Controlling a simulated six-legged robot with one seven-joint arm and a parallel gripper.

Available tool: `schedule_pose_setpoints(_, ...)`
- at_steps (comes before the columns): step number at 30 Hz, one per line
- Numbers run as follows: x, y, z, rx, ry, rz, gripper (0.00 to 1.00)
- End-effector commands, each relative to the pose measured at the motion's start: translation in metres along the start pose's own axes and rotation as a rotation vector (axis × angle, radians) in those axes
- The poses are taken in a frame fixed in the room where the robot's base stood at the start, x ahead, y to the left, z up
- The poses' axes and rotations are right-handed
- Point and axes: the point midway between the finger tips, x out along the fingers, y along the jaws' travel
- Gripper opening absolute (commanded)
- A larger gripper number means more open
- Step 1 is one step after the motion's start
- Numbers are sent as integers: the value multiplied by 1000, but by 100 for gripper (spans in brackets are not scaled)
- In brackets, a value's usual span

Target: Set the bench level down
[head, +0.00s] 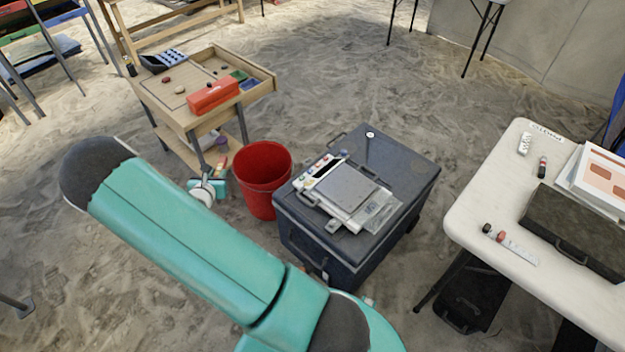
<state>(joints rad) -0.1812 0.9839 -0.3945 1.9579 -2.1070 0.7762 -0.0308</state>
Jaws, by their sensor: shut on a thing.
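My teal arm crosses the lower left of the head view. Beyond it, the small end of my gripper (212,181) shows low beside the wooden table and left of the red bucket. It is shut on a narrow yellowish and red piece, which I take to be the bench level (222,166). It is small and partly hidden, so its full outline and tilt are unclear. I cannot tell whether it touches anything below.
The wooden table (174,101) holds an orange-red box (213,96), a dark tray and small pieces. A red bucket (263,180) stands beside a dark case (410,170) carrying a scale (347,187). A white table (490,190) stands at right. Open sand lies behind.

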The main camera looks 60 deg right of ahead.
Motion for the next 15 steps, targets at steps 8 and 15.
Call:
schedule_pose_setpoints(8, 128, -108, 28, 110, 0, -266, 1)
schedule_pose_setpoints(15, 212, -225, 40, 190, 2, -460, 1)
